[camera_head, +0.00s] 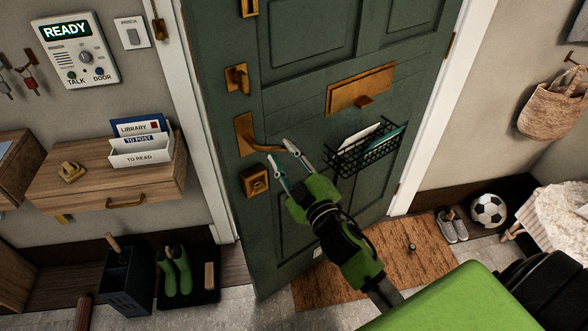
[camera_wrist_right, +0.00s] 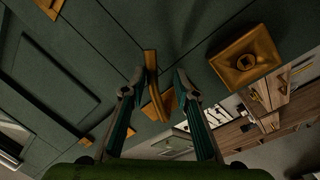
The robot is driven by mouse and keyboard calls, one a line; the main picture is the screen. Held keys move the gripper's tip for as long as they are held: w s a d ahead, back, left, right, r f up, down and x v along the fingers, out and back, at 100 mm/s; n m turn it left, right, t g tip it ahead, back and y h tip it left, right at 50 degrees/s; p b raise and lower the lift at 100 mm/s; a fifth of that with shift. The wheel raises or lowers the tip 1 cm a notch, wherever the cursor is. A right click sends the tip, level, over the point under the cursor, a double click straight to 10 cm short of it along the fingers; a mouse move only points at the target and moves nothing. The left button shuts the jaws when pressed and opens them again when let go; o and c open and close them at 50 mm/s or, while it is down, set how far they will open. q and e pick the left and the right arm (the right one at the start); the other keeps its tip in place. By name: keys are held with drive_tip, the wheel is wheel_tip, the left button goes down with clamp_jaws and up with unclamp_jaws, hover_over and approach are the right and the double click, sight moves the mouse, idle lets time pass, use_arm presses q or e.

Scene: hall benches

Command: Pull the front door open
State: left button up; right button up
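The dark green front door (camera_head: 290,95) stands a little ajar, its handle-side edge swung toward me and its lower corner out in front of the white frame (camera_head: 187,110). Its brass lever handle (camera_head: 264,143) is on the left side and points right. My right gripper (camera_head: 281,162) is at the lever's free end. In the right wrist view, the open fingers (camera_wrist_right: 160,88) stand on either side of the lever (camera_wrist_right: 153,85), with gaps visible; contact cannot be told. My left gripper is not in view.
A wire basket (camera_head: 362,152) with letters hangs on the door, right of my right gripper. A brown mat (camera_head: 420,250) lies on the floor. Green boots (camera_head: 175,271) and a dark stand (camera_head: 126,278) are at left. A wooden drawer shelf (camera_head: 100,195) is on the left wall.

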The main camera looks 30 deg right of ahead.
drive_tip(key=s, duration=1.1)
drive_tip(key=shift+s+f, duration=0.2)
drive_tip(key=shift+f, duration=0.1)
drive_tip(key=shift+d, duration=0.1)
